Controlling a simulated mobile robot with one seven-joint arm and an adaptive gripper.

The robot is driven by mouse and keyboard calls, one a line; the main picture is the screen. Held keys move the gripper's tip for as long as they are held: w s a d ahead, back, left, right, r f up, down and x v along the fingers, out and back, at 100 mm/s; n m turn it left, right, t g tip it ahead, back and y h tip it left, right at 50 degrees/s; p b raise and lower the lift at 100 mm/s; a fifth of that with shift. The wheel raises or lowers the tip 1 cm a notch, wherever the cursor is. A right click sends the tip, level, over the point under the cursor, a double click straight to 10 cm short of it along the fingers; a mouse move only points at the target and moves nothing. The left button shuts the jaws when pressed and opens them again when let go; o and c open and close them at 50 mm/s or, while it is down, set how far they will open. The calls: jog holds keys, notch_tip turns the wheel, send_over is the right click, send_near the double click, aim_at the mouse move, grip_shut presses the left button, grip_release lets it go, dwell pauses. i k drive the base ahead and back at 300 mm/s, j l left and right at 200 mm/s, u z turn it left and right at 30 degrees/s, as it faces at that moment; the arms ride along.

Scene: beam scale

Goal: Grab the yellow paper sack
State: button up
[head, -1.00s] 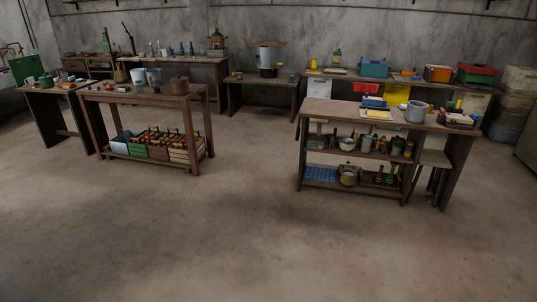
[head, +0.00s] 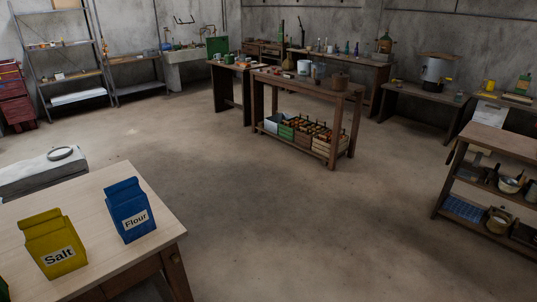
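A yellow paper sack (head: 54,246) labelled "Salt" stands upright on a light wooden table (head: 98,190) at the lower left of the head view. A blue paper sack (head: 130,211) labelled "Flour" stands upright to its right, nearer the table's right edge. The two sacks are apart. My gripper does not show in the head view.
A sliver of something green (head: 3,288) shows at the lower left edge. A grey-white block (head: 40,172) with a ring on top sits behind the table. Workbenches (head: 305,85) and metal shelves (head: 75,70) stand farther back. The middle floor is clear.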

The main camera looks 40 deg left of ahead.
aim_at(52, 241)
jog(key=u, duration=3)
jog(key=i+l, duration=0.1)
jog(key=i, duration=0.45)
jog(key=i+l+u, duration=0.15)
jog(key=i, duration=0.4)
jog(key=i+l, duration=0.25)
jog(key=i, duration=0.2)
jog(key=i+l+u, duration=0.1)
jog(key=i+l, duration=0.2)
jog(key=i, duration=0.2)
jog(key=k+l, duration=0.1)
jog(key=l, duration=0.25)
jog(key=k+l, duration=0.1)
jog(key=l, duration=0.25)
jog(key=i+j, duration=0.25)
jog(key=j, duration=0.25)
